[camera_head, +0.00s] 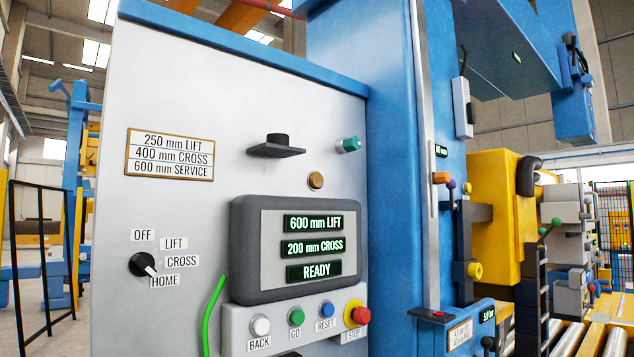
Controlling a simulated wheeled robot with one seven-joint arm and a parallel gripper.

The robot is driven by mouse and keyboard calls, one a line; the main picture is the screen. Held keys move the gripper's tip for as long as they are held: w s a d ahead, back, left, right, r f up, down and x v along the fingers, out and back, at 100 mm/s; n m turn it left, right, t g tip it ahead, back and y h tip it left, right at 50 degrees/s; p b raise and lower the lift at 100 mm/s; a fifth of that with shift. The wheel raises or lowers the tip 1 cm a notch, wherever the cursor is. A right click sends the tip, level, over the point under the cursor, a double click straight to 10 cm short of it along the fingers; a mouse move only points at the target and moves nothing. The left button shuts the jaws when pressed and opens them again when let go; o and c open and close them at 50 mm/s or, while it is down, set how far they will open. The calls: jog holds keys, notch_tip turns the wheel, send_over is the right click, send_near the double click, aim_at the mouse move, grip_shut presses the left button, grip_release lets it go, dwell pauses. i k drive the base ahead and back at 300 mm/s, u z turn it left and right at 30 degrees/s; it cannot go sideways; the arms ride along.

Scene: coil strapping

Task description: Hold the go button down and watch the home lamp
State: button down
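The green go button (297,317) is on the ledge below the display, above a GO label. Nothing touches it in this view. A dull amber round fitting (316,180) sits above the display and looks unlit. No lamp is labelled home, so I cannot tell whether this is the home lamp. The black selector knob (142,264) has its white pointer toward HOME. The display (313,245) reads 600 mm LIFT, 200 mm CROSS and READY. My gripper is not in view.
The white back button (260,326), blue reset button (327,309) and red stop button (361,315) flank the go button. A green curved rod or cable (211,318) rises left of the display. A black bracket (275,149) and a teal knob (348,145) project from the panel above.

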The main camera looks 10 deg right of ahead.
aim_at(297, 317)
jog(key=u, duration=2.6)
jog(key=k, duration=0.4)
jog(key=z, duration=0.2)
